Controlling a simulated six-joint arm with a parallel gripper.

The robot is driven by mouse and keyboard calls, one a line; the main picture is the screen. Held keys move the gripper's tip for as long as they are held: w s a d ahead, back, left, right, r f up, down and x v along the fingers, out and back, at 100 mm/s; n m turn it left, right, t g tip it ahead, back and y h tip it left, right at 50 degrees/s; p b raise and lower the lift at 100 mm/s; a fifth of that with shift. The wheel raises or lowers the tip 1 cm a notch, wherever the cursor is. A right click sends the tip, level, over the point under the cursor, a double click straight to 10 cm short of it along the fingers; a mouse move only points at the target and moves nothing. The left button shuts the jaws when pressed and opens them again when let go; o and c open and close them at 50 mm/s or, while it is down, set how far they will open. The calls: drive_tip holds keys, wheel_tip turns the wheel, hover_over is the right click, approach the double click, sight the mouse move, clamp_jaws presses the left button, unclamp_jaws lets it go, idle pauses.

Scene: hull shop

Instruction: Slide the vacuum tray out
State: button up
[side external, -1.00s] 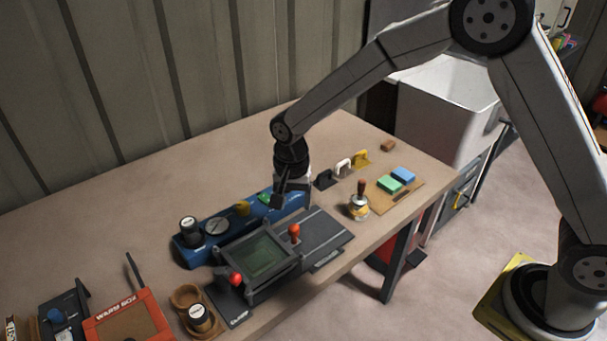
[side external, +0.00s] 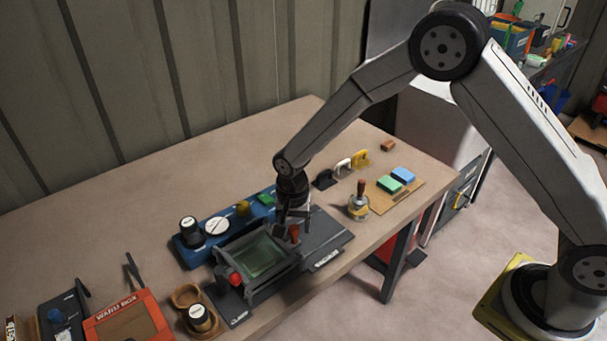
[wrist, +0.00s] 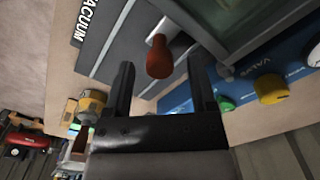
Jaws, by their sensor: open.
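The vacuum tray (side external: 325,236) is a flat dark grey plate at the right of the framed station; its VACUUM label also shows in the wrist view (wrist: 88,22). An orange-red handle (side external: 295,235) stands at its left end, by the frame. In the wrist view the handle (wrist: 158,60) appears between my fingers. My gripper (side external: 287,222) is open and empty, low over the station by the handle. Its two dark fingers (wrist: 163,72) are spread either side of the handle in the wrist view. I cannot tell whether either finger touches it.
A frame with a green window (side external: 262,254) adjoins the tray, with a red knob (side external: 236,279) at left. A blue valve panel (side external: 190,254) lies behind. The table's front edge is close to the tray.

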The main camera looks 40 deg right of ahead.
drive_tip(key=shift+f, duration=0.2)
clamp_jaws()
idle(1.4)
